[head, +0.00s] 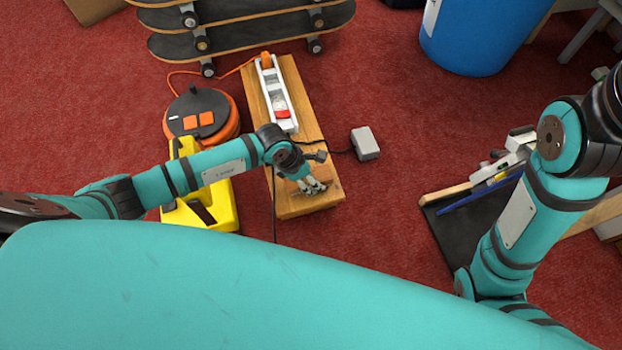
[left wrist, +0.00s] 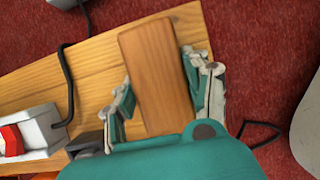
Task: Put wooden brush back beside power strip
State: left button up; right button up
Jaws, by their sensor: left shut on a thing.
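The wooden brush (left wrist: 157,90) shows in the left wrist view as a plain reddish-brown block between the fingers of my left gripper (left wrist: 158,68). The gripper is shut on its long sides. In the head view my left gripper (head: 313,186) is low over the near end of a wooden bench; the brush is mostly hidden there. I cannot tell whether it touches the bench top. The white power strip (head: 275,95) lies along the far part of the bench, with a red switch. It also shows at the left of the left wrist view (left wrist: 40,130). My right gripper is out of view.
The wooden bench (head: 298,75) stands on red carpet. An orange cable reel (head: 225,125) and a yellow object (head: 225,195) are left of it. A grey box (head: 365,143) on a black cord is at right. Skateboards (head: 240,40) are behind. A dark tray (head: 440,235) lies further right.

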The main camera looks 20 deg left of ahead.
pick_arm(q)
jog(key=o, duration=1.1)
